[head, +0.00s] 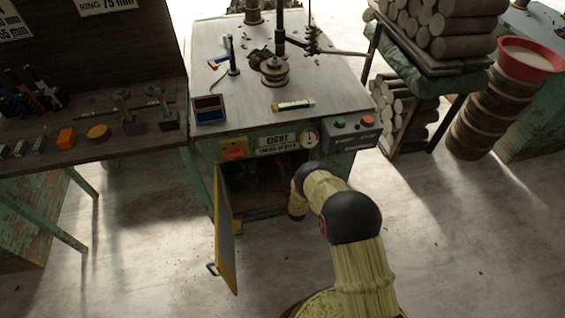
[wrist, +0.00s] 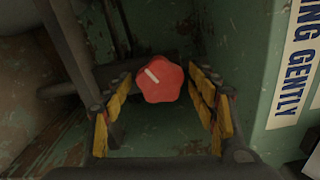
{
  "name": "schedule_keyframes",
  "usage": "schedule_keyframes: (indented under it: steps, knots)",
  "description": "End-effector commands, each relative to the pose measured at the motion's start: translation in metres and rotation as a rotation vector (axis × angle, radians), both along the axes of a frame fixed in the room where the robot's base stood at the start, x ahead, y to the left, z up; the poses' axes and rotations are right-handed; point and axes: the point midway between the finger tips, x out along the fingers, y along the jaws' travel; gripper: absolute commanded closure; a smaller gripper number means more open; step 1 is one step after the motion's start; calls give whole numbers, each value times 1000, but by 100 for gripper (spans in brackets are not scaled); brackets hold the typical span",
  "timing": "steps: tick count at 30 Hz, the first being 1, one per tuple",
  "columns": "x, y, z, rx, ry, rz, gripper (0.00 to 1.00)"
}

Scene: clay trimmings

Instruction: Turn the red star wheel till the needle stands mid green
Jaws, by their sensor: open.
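The red star wheel (wrist: 161,82) shows in the wrist view with a pale mark on its upper left face. My gripper (wrist: 161,105) is open, with its yellow-padded fingers on either side of the wheel and a visible gap on both sides. In the head view my arm reaches into the open cabinet under the machine table, and the gripper and wheel are hidden there. The round gauge (head: 310,138) sits on the cabinet's front panel. It has a green part and a red part, but its needle is too small to read surely.
The yellow cabinet door (head: 226,230) stands open left of my arm. A grey box with a green and a red button (head: 350,131) is right of the gauge. A dark pipe and green walls surround the wheel. A lettered sign (wrist: 298,65) is at right.

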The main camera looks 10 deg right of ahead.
Motion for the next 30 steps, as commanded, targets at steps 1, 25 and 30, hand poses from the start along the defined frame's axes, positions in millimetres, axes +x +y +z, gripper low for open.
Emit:
schedule_keyframes:
  steps: [1,25,30]
  knots:
    - [0,0,0,0,0,0,42]
    - [-114,0,-1,0,2,0,42]
    - [-119,0,0,0,-1,0,42]
